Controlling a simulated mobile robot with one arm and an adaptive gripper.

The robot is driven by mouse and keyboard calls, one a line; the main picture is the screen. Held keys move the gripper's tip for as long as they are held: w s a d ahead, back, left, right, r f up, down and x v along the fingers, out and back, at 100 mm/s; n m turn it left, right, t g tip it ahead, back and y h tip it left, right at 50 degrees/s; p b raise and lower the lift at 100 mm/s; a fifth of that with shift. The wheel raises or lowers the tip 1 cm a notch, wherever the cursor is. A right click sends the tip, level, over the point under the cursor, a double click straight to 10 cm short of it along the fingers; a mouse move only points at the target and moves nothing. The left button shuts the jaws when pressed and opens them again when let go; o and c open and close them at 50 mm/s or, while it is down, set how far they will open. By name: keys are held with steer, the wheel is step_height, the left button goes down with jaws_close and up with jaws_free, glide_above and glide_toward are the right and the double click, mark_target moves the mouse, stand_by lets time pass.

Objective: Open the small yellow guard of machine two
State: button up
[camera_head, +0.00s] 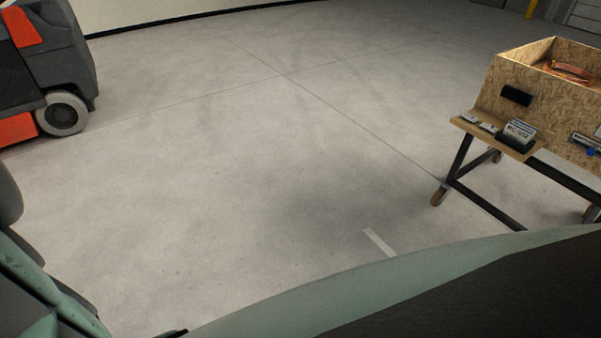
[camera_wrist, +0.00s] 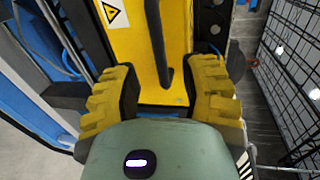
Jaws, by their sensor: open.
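In the wrist view, a yellow panel (camera_wrist: 139,62), seemingly the guard, fills the upper middle. A dark bar-like handle (camera_wrist: 161,45) runs down it, and a warning triangle label (camera_wrist: 112,13) is at its upper left. My gripper (camera_wrist: 168,82) is open. Its two ribbed yellow-and-black fingers stand left and right of the lower end of the handle, with a gap to it on each side. Whether the handle's lower end lies between the fingertips or behind them I cannot tell. The guard does not show in the head view.
In the wrist view, blue and grey machine parts lie left, and a dark mesh fence (camera_wrist: 292,75) stands right. In the head view, a wooden crate (camera_head: 545,110) on a dark-legged stand is at right, an orange-grey vehicle (camera_head: 45,65) at left. Bare floor lies between.

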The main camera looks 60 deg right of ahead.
steer(key=shift+x, duration=2.45)
steer(key=shift+o, duration=0.2)
jaws_close()
